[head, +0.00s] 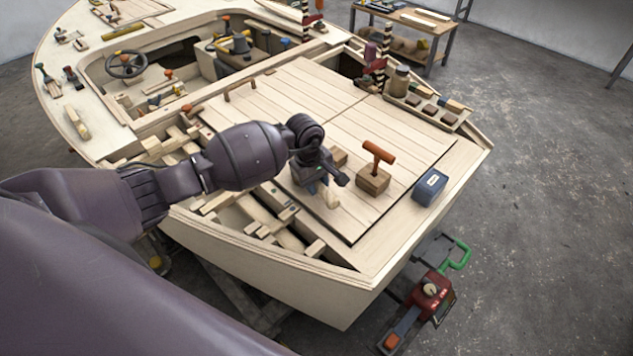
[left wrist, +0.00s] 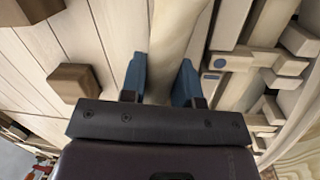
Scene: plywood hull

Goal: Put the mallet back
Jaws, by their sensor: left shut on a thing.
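My left gripper (head: 325,186) is low over the plank deck (head: 300,97). Its blue fingers are shut on a pale wooden piece (head: 331,199), which also runs up between the fingers in the left wrist view (left wrist: 178,40). Only part of this piece shows, so I cannot tell whether it is the mallet or its handle. To the right, an orange T-shaped top (head: 378,152) on a short stem stands upright in a brown block (head: 373,181). A second brown block (head: 339,157) is partly hidden behind the gripper. My right gripper is out of view.
A blue box (head: 430,187) stands near the deck's right edge. A rack (head: 425,106) with a jar (head: 399,81) is at the back right. Open framing (head: 255,215) with loose wood blocks lies left of the deck. The deck behind the gripper is mostly clear.

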